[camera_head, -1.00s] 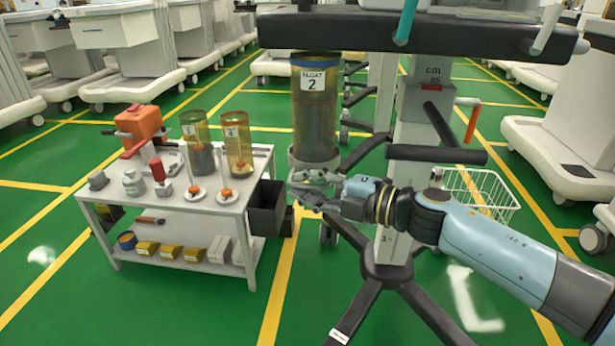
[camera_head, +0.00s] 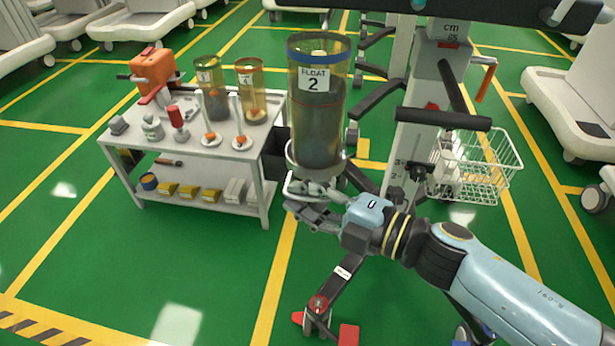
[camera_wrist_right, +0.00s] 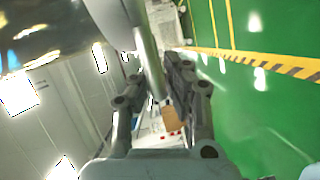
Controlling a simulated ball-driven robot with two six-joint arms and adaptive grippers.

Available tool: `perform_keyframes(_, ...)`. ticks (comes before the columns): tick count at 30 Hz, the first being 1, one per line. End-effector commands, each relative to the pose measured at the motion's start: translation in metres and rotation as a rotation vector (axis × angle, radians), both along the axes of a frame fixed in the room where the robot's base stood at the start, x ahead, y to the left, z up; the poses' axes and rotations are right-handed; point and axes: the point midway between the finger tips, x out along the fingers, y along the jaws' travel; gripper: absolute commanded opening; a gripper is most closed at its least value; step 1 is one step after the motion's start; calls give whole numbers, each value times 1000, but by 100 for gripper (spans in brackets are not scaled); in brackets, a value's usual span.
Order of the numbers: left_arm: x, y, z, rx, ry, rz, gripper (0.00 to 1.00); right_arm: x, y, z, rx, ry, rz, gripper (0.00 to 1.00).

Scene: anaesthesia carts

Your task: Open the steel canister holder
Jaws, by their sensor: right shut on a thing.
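The steel canister holder (camera_head: 340,163) is a grey ring around the bottom of a tall amber canister (camera_head: 317,115) labelled "FLOAT 2". The canister stands upright on the stand at the centre of the head view. My right gripper (camera_head: 296,197) is at the underside front of the holder, shut on a part of it. In the right wrist view a grey steel bar (camera_wrist_right: 146,50) runs between the fingers of my right gripper (camera_wrist_right: 155,85). The gripped part is mostly hidden by the fingers in the head view. My left gripper is not in view.
A white cart (camera_head: 240,200) with tools, an orange case (camera_head: 153,70) and two smaller amber canisters stands at the left. The stand's post (camera_head: 405,150) and a wire basket (camera_head: 478,165) are right of the canister. Green floor lies open in front of the cart.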

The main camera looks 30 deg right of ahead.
Motion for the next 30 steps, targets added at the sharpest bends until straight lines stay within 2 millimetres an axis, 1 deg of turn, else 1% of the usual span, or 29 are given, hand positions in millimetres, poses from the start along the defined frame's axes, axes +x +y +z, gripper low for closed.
perform_keyframes(5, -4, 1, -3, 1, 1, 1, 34, -5, 3, -2, 0, 4, -1, 0)
perform_keyframes(15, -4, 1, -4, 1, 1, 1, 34, -6, 3, -2, -1, 4, 0, 0)
perform_keyframes(16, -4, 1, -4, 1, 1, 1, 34, -6, 3, -2, -1, 4, 0, 11)
perform_keyframes(21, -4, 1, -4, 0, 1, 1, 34, -5, 3, -1, -1, 3, 0, 32)
perform_keyframes(30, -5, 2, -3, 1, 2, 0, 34, -5, 3, -1, 0, 1, 0, 32)
